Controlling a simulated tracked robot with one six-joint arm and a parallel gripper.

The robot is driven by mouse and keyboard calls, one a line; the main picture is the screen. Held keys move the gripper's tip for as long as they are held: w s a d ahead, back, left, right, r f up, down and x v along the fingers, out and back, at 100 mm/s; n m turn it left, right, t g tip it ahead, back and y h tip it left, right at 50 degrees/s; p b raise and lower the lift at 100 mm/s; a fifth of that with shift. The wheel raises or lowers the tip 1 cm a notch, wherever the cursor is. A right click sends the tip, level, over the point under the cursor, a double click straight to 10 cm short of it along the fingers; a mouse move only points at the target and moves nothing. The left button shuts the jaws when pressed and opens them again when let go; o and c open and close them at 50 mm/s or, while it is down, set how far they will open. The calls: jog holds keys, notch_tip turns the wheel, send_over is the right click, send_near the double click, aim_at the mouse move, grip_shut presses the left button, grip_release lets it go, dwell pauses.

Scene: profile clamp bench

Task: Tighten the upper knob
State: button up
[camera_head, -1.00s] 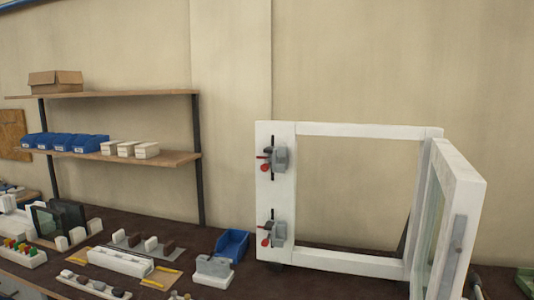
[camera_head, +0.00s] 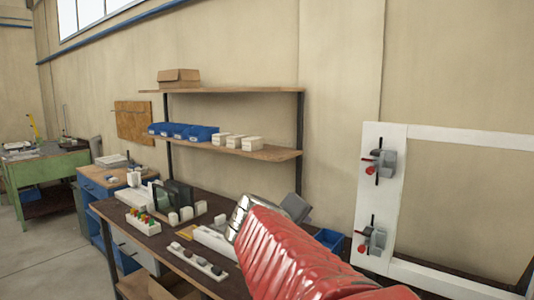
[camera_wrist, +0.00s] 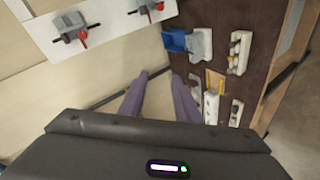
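The upper clamp (camera_head: 381,163) is a grey block with a black bar on the white frame post (camera_head: 376,205). Its red knob (camera_head: 368,170) sticks out at the lower left. The lower clamp (camera_head: 374,240) with its own red knob (camera_head: 361,249) sits below it on the same post. In the wrist view the picture is turned: the clamp farther from the bench (camera_wrist: 70,25), apparently the upper one, is at top left, and the other (camera_wrist: 147,8) is at the top edge. My gripper (camera_wrist: 158,78) is open and empty, its two fingers apart, away from both knobs.
The dark bench (camera_wrist: 245,75) carries a blue bin (camera_wrist: 175,41), white parts and a yellow-edged tray (camera_wrist: 213,82). A shelf (camera_head: 235,90) with a cardboard box and blue bins stands left of the frame. My red arm covers part of the bench in the head view.

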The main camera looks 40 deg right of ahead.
aim_at(374, 155)
jog(key=s+d+r+n+h, duration=0.1)
jog(key=d+r+h, duration=0.1)
jog(key=d+r, duration=0.2)
jog(key=s+d+r+n+g+h, duration=0.1)
jog(key=d+r, duration=0.3)
jog(key=d, duration=0.7)
jog(key=s+d+r+n+h, duration=0.1)
jog(key=s+d+r+h, duration=0.1)
jog(key=d, duration=0.5)
notch_tip(374, 155, up, 2)
jog(key=shift+d+g+h, duration=0.35)
jog(key=shift+g+h, duration=0.05)
jog(key=shift+h, duration=0.1)
jog(key=shift+w+d, duration=0.35)
jog(key=shift+d, duration=1.9)
jog(key=shift+w+d, duration=0.4)
jog(key=shift+d, duration=1.9)
jog(key=shift+w+d, duration=0.35)
jog(key=shift+d, duration=1.9)
jog(key=shift+c, duration=0.3)
grip_shut()
